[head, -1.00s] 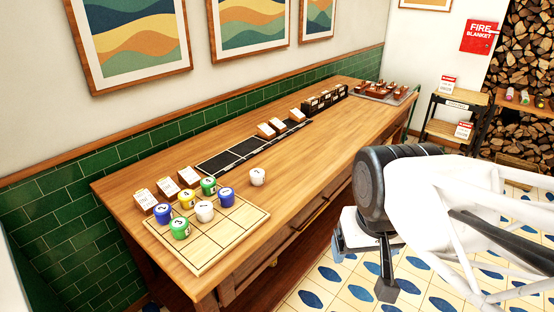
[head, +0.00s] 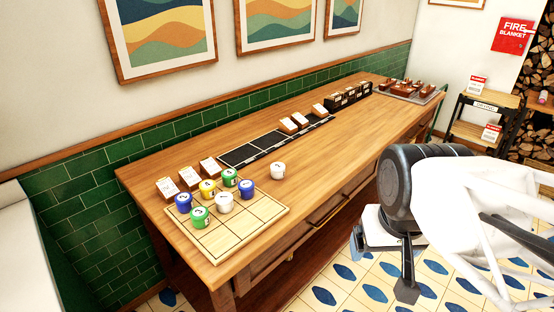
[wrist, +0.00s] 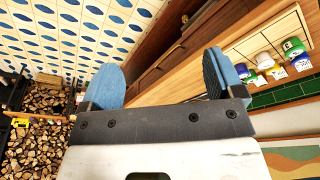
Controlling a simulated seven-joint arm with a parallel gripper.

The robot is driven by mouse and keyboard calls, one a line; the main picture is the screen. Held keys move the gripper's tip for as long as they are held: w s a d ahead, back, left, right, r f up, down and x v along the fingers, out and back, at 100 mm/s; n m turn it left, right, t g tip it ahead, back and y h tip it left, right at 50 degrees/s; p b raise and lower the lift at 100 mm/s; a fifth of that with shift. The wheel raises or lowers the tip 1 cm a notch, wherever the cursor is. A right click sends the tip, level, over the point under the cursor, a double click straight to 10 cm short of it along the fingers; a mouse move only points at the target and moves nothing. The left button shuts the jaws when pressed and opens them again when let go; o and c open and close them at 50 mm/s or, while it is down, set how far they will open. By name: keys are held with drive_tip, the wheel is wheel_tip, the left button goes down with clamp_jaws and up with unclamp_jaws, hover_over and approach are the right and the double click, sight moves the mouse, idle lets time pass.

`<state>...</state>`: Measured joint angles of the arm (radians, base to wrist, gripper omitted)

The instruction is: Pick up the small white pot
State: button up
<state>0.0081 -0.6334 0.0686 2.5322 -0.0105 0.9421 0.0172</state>
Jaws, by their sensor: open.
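A small white pot (head: 278,171) stands upright on the bare wooden counter, just beyond the far right corner of the pale grid board (head: 238,236). Another white pot (head: 224,203) stands on the board among blue (head: 246,189), green (head: 199,217) and yellow (head: 207,188) pots. My gripper (head: 384,265) is open and empty, in front of the counter and right of the pots, apart from them. In the wrist view my gripper (wrist: 163,75) shows two blue-padded fingers spread wide with nothing between them. Some pots show small at the right of that view.
Label cards (head: 190,178) stand behind the board. A dark tray strip (head: 262,146) with more cards lies along the counter's back. A tray of brown items (head: 410,90) sits at the far end. The counter's middle is clear. A black cart (head: 482,118) stands beyond.

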drive_tip(key=n+t+y, duration=0.2)
drive_tip(key=n, duration=0.2)
hover_over(278, 166)
drive_tip(key=s, duration=0.2)
wheel_tip(278, 166, down, 15)
drive_tip(key=shift+d, duration=0.4)
drive_tip(key=shift+s+f, duration=0.1)
drive_tip(key=shift+f, duration=0.05)
drive_tip(key=shift+x, duration=1.25)
drive_tip(key=shift+f, duration=0.15)
drive_tip(key=shift+x, duration=2.45)
